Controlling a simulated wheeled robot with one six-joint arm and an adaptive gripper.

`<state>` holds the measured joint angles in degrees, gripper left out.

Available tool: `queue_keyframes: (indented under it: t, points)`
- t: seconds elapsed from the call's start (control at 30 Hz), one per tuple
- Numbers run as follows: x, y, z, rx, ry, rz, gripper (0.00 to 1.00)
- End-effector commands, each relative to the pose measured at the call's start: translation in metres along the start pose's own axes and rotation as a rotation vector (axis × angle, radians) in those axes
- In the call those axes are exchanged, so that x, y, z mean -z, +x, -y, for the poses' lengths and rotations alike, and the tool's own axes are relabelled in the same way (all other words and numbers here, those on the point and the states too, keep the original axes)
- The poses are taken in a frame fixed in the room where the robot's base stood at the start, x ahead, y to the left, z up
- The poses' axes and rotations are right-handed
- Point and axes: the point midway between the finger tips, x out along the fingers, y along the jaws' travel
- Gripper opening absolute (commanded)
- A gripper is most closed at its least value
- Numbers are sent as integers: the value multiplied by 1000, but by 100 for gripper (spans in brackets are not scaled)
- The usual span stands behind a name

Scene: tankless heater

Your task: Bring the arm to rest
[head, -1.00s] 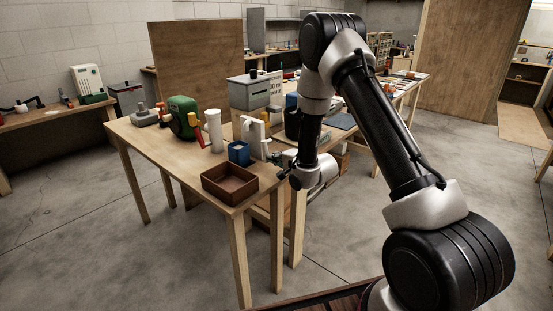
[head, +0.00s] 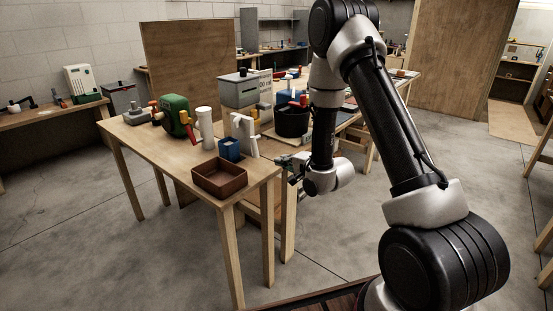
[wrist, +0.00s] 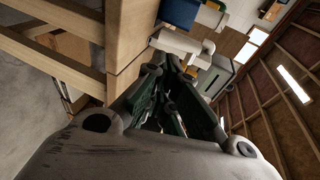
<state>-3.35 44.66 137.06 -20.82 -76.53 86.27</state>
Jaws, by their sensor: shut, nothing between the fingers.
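My arm reaches up from the lower right of the head view, bends at the top edge and hangs down beside the near wooden table (head: 150,145). My gripper (head: 289,170) is at its lower end, just off the table's right side and apart from the brown tray. In the wrist view my gripper (wrist: 177,72) shows dark green fingers drawn together with nothing held. The table's wooden frame (wrist: 60,60) fills the left of that view, close to the fingers.
On the table stand a brown tray (head: 220,183), a blue box (head: 230,152), a white cylinder (head: 206,128) and a green device (head: 176,116). Concrete floor (head: 375,230) is open at right.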

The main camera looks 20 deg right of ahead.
Motion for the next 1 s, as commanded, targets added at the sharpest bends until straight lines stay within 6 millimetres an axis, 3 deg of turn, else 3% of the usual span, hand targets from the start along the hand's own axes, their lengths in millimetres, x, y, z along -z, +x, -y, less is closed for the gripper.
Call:
queue_keyframes:
  t: [0.2,0.27,0.37,0.5,0.57,0.7,0.83,1.0]
  points:
    - [0,-20,-2,0,-24,1,0]
    - [-1,-21,-11,-37,-83,5,0]
    - [-1,-28,-54,-215,-233,30,0]
    - [0,-70,-130,-587,-475,143,0]
    - [4,-96,-141,-723,-572,208,0]
    - [13,-165,-126,-973,-752,382,0]
    - [12,-235,-83,-1118,-852,551,0]
    - [-3,-314,-24,-1183,-911,716,0]
